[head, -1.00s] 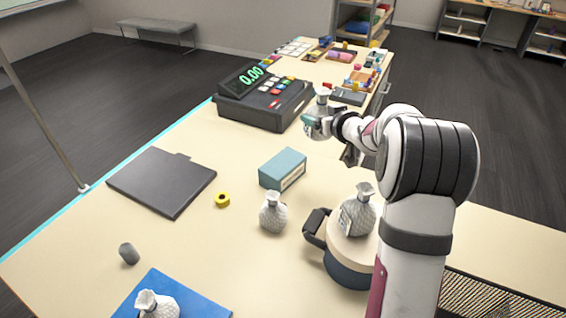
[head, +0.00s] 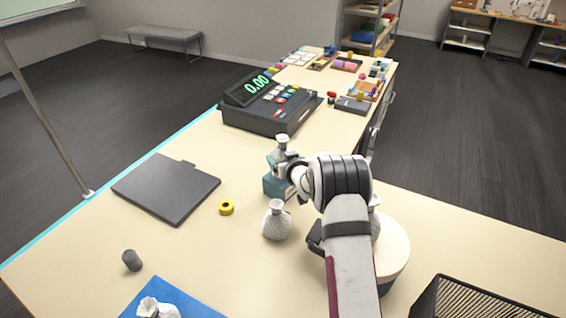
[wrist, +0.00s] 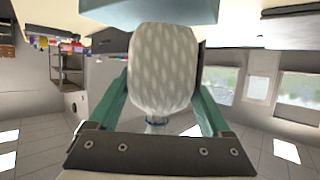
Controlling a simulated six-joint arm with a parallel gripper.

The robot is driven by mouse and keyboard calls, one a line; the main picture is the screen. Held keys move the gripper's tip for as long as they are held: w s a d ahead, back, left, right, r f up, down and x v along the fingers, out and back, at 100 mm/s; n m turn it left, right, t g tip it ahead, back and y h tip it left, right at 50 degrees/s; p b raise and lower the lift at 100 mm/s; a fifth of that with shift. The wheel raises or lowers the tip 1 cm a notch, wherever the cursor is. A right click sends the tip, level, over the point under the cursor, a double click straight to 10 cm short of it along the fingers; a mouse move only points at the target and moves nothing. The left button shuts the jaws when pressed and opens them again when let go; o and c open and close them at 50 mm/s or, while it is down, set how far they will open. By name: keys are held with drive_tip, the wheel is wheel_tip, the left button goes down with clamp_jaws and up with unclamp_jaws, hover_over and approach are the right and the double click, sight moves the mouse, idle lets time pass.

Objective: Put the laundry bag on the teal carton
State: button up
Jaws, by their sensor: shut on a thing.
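My gripper (head: 283,160) is shut on a white textured laundry bag (head: 281,146), which is upright with its tied neck up. In the head view the bag is at the top of the teal carton (head: 272,188), which my arm partly hides. In the wrist view, which is upside down, the bag (wrist: 163,68) fills the space between the fingers. Its base is close to the carton (wrist: 150,10); I cannot tell whether they touch.
Similar bags stand in front of the carton (head: 277,222), on a blue mat (head: 195,292) and, mostly hidden by my arm, on a round cream-topped container (head: 396,245).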

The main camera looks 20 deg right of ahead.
drive_tip(key=shift+f, duration=0.85)
drive_tip(key=o, duration=1.4)
drive_tip(key=shift+f, duration=0.15)
drive_tip(key=shift+s+r, duration=0.25)
drive_tip(key=shift+r, duration=0.05)
drive_tip(key=s+a+r+m+g+h, duration=0.1)
drive_tip(key=s+r+g, duration=0.25)
drive_tip(key=s, duration=0.75)
drive_tip(key=s+a+r+m+g+h, duration=0.15)
drive_tip(key=s+r, duration=0.35)
drive_tip(key=s, duration=0.6)
drive_tip(key=s+a+r+m+g+y, duration=0.1)
drive_tip(key=s+a+g, duration=0.2)
drive_tip(key=s, duration=0.7)
drive_tip(key=s+a+m+g+y, duration=0.1)
drive_tip(key=s+a, duration=0.4)
drive_tip(key=s, duration=0.5)
drive_tip(key=s+a+r+m+g+y, duration=0.1)
drive_tip(key=s+a+g, duration=0.3)
drive_tip(key=s, duration=0.6)
drive_tip(key=shift+s+a+r+g+y, duration=0.15)
drive_tip(key=shift+r+g+y, duration=0.15)
drive_tip(key=shift+y, duration=0.35)
